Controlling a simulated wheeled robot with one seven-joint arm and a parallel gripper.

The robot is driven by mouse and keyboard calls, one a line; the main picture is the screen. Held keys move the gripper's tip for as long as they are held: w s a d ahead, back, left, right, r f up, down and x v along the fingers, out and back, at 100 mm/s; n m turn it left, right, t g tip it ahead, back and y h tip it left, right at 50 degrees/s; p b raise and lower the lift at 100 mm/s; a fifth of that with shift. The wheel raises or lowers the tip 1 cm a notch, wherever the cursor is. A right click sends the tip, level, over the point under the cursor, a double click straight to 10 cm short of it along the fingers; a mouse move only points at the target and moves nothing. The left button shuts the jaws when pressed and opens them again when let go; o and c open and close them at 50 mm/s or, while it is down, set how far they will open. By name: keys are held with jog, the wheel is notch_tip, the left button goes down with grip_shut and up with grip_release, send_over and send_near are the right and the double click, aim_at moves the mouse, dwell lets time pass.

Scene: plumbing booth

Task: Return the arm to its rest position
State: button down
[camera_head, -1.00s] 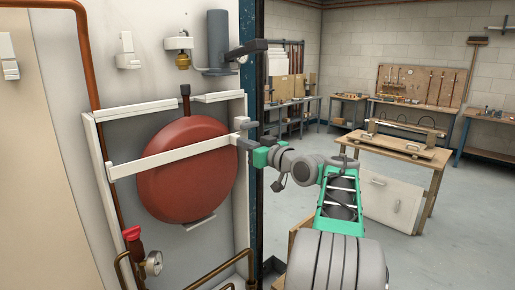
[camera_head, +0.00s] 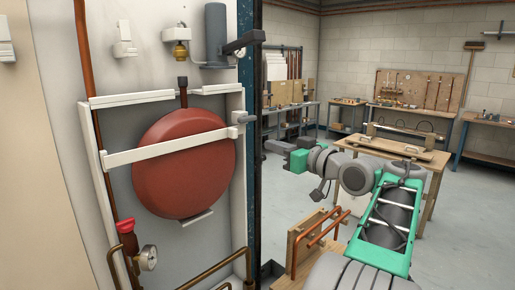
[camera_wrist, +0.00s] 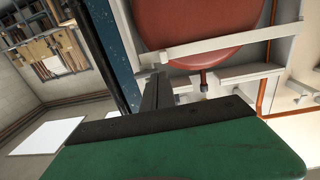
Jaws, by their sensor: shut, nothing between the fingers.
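My arm reaches out from the lower right of the head view, with green and grey links. My gripper (camera_head: 272,147) points left toward the wall panel, shut and empty. It is apart from the panel's blue-black edge post and from the white bar (camera_head: 165,149) across the red round tank (camera_head: 184,160). In the wrist view the green gripper body fills the bottom, and the dark fingers (camera_wrist: 158,90) lie close together. The tank and the bar show beyond them, at the top.
A dark bracket arm (camera_head: 244,41) sticks out from the panel above my gripper. A wooden stand with copper pipes (camera_head: 318,240) stands below my arm. A wooden workbench (camera_head: 405,145) is behind it. The floor at right is clear.

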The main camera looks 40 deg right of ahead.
jog(key=s+d+f+m+g+h, duration=0.1)
jog(key=s+d+f+m+g, duration=0.15)
jog(key=f, duration=0.45)
jog(key=s+d+f+m+g+h, duration=0.2)
jog(key=d+f+g, duration=0.15)
jog(key=f, duration=0.35)
jog(key=s+d+f+m+g+h, duration=0.1)
jog(key=s+d+f+m+g, duration=0.2)
jog(key=f, duration=0.5)
jog(key=s+a+f+m+g, duration=0.3)
jog(key=s+f, duration=0.6)
jog(key=f, duration=0.2)
jog(key=s+a+f+n+g+y, duration=0.1)
jog(key=s+a+f+g, duration=0.15)
jog(key=a, duration=0.65)
jog(key=s+a+f+g+y, duration=0.15)
jog(key=a+f, duration=0.25)
jog(key=a, duration=0.5)
jog(key=w+a+r+n, duration=0.1)
jog(key=w+a+n, duration=0.1)
jog(key=a, duration=0.5)
jog(key=w+a+r+n, duration=0.1)
jog(key=w+a+n, duration=0.1)
jog(key=a+n, duration=0.2)
jog(key=w+a+r+n+t, duration=0.1)
jog(key=w+a+r+n, duration=0.1)
jog(key=a, duration=0.7)
jog(key=shift+w+a+n, duration=0.2)
jog(key=shift+a+n, duration=0.15)
jog(key=shift+n, duration=0.1)
